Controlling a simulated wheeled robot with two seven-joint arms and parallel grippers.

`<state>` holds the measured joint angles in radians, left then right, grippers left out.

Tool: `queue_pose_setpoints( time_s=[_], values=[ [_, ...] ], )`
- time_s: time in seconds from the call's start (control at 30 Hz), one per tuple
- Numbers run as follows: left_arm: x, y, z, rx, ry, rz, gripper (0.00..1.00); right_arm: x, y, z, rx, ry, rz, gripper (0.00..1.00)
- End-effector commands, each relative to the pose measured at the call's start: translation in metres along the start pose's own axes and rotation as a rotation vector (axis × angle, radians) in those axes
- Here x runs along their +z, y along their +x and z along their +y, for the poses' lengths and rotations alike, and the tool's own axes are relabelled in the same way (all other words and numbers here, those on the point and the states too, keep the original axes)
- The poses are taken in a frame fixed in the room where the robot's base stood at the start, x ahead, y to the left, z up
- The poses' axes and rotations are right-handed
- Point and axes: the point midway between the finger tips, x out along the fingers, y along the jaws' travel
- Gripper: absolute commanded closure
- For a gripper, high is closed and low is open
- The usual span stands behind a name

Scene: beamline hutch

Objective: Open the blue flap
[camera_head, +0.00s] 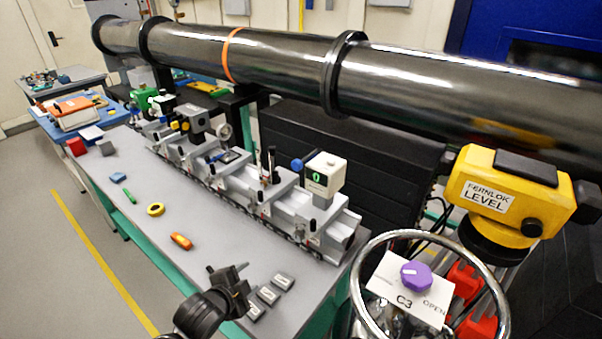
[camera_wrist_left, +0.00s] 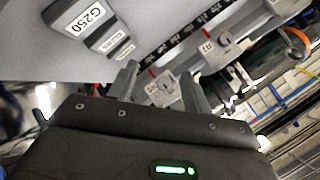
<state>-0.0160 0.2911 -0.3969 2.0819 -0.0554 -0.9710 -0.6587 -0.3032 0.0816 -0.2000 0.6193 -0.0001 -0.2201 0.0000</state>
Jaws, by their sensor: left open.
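My left gripper (camera_head: 241,280) is low over the near part of the grey bench, next to several small grey labelled blocks (camera_head: 269,294). It is open and empty. In the left wrist view its two fingers (camera_wrist_left: 163,82) stand apart, with the bench rail and its carriages beyond them. A small dark piece with blue on it (camera_head: 229,156) sits on the middle of the rail, well away from the gripper. I cannot tell if it is the blue flap or whether it is open. My right gripper is not in view.
A white box (camera_head: 326,173) with a blue knob (camera_head: 297,164) stands on the rail. A large dark pipe (camera_head: 280,58) runs above. A yellow level (camera_head: 508,195) and a handwheel (camera_head: 358,291) are at right. Small coloured items, including an orange one (camera_head: 181,241), lie on the bench.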

Motion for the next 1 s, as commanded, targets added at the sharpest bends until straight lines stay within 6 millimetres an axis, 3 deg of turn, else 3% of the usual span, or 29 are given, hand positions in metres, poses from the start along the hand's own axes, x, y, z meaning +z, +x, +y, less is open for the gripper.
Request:
queue_pose_setpoints(
  time_s=[0.03,0.3,0.43,0.63,0.87,1.0],
  values=[
    [-0.015,0.006,-0.022,-0.045,0.098,0.043,0.51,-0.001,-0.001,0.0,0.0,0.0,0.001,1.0],
    [-0.107,0.02,-0.138,-0.363,0.766,0.247,0.51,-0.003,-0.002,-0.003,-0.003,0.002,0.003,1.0],
    [-0.14,0.016,-0.178,-0.508,1.041,0.288,0.51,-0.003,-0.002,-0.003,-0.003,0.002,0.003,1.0],
    [-0.161,0.01,-0.203,-0.613,1.234,0.304,0.51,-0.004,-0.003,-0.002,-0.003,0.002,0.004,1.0],
    [-0.167,0.012,-0.208,-0.625,1.25,0.306,0.51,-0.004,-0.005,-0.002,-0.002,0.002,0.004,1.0],
    [-0.177,0.025,-0.214,-0.623,1.248,0.305,0.51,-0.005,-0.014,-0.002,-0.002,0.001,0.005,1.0]
  ],
)
